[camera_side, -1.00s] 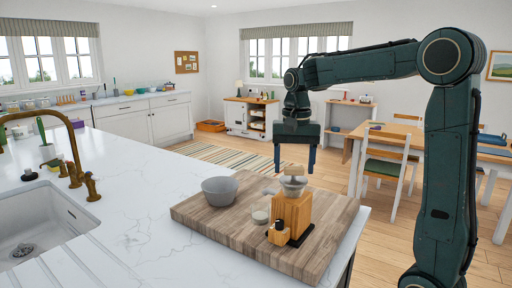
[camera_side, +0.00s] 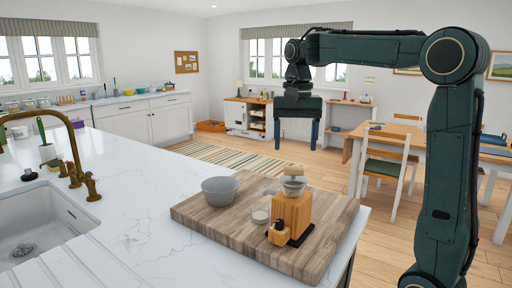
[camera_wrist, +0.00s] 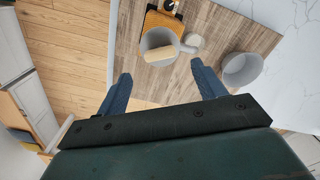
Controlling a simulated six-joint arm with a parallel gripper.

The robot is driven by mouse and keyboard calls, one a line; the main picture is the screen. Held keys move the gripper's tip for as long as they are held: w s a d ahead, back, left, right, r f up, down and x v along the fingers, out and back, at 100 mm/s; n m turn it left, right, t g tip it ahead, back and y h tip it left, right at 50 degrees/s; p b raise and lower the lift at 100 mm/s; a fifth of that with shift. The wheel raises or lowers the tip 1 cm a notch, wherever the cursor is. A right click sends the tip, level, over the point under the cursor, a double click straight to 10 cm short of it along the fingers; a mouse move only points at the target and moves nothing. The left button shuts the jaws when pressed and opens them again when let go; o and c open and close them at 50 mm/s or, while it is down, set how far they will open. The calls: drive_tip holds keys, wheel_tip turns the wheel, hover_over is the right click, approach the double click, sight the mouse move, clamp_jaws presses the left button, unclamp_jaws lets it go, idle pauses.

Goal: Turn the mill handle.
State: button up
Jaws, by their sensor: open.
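The mill (camera_side: 291,213) has a wooden body with a grey bowl-shaped top and stands upright on a wooden board (camera_side: 222,235). A pale wooden handle grip (camera_side: 294,171) sits over its top. In the wrist view the handle grip (camera_wrist: 160,54) lies across the mill's grey bowl (camera_wrist: 157,41). My gripper (camera_side: 296,147) is open and empty, pointing down, above the mill and apart from it. In the wrist view its two blue fingers (camera_wrist: 162,82) are spread wide, with the mill beyond them near the top of the picture.
A grey bowl (camera_side: 220,191) and a small round white dish (camera_side: 260,217) stand on the board left of the mill. The white marble counter (camera_side: 140,215) is clear between the board and the sink (camera_side: 45,225). A brass tap (camera_side: 68,165) rises by the sink.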

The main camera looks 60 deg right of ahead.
wheel_tip(320, 180, up, 8)
drive_tip(key=shift+f, duration=0.25)
idle(0.5)
drive_tip(key=c, duration=0.7)
drive_tip(key=n, duration=1.8)
drive_tip(key=shift+f, duration=0.2)
